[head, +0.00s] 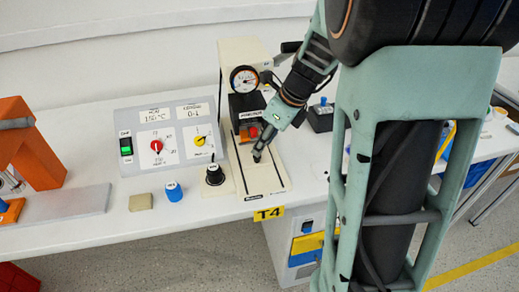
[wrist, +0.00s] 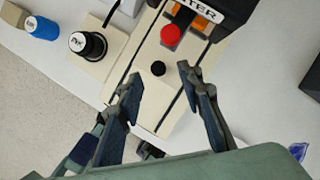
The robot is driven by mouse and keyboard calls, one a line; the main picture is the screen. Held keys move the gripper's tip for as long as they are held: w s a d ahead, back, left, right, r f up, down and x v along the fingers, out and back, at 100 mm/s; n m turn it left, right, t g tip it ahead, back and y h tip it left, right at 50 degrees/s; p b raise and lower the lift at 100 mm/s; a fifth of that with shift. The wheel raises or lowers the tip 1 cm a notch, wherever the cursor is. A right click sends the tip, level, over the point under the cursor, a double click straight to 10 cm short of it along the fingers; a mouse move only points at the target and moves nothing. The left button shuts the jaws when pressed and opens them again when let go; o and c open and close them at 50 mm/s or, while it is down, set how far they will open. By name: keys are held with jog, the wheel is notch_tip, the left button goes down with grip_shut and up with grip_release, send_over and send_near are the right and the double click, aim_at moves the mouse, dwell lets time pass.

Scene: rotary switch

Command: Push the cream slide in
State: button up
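The cream slide (wrist: 155,102) is a flat strip between two dark grooves in the cream base of the gauge machine. In the head view the slide (head: 262,178) runs from under the black block toward the table's front edge. A small black knob (wrist: 158,68) stands on the slide in the wrist view. My gripper (wrist: 160,75) is open, with one fingertip to each side of the knob in that view. I cannot tell whether either finger touches the knob or slide. In the head view my gripper (head: 258,156) is low over the slide and hides the knob.
A red button (wrist: 171,35) sits beyond the knob, by the black lettered block (wrist: 215,12). A black knob with a pale cap (head: 215,175) stands left of the slide. A grey control panel (head: 170,135) is further left. A yellow T4 label (head: 269,213) marks the table's front edge.

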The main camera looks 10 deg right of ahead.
jog(key=v, duration=0.7)
jog(key=shift+s+p, duration=0.15)
jog(key=shift+p, duration=0.15)
